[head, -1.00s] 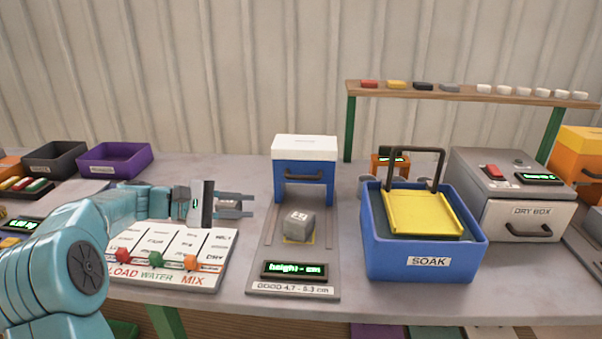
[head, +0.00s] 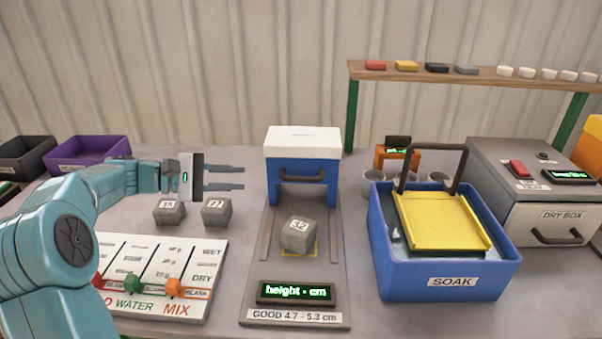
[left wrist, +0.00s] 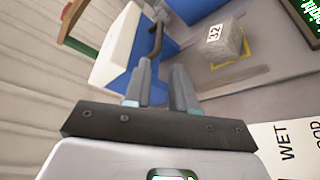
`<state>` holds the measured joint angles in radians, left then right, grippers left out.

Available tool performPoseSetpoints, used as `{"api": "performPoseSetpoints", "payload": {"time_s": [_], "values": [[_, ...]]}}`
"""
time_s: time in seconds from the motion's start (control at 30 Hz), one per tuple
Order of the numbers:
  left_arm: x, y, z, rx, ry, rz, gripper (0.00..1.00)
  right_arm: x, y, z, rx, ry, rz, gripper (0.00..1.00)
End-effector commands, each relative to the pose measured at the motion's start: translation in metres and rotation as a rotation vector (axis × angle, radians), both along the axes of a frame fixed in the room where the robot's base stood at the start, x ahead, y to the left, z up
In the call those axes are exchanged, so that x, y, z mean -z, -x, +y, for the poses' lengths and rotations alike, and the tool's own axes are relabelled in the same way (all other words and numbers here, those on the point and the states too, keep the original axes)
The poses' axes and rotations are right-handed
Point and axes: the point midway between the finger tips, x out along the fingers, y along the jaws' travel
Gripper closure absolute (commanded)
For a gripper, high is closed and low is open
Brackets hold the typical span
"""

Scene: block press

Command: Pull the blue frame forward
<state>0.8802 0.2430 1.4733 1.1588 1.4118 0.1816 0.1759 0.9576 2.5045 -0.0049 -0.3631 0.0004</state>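The blue frame (head: 302,187) with a white top and a dark front handle (head: 303,177) stands at the back of a grey gauge plate with rails. A grey block labelled 32 (head: 299,235) sits on the yellow-outlined square in front of it. My left gripper (head: 242,178) is open and empty, just left of the frame, its fingers pointing right towards it without touching. In the left wrist view the gripper (left wrist: 160,80) points at the blue frame (left wrist: 132,70), with the handle and block beyond. My right gripper is not in view.
Two grey blocks, 15 (head: 169,212) and 27 (head: 216,211), stand below my left gripper. A lever panel (head: 160,275) lies front left. A blue SOAK tub (head: 445,275) is right of the plate. A height display (head: 296,292) sits at the plate's front.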

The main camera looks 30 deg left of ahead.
Motion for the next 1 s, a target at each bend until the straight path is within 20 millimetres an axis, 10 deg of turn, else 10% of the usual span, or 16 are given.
{"api": "performPoseSetpoints", "payload": {"time_s": [1.0], "values": [[0.035, -0.117, -0.101, 0.001, 0.0, 0.0, 0.75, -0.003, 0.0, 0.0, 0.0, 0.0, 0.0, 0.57]]}}
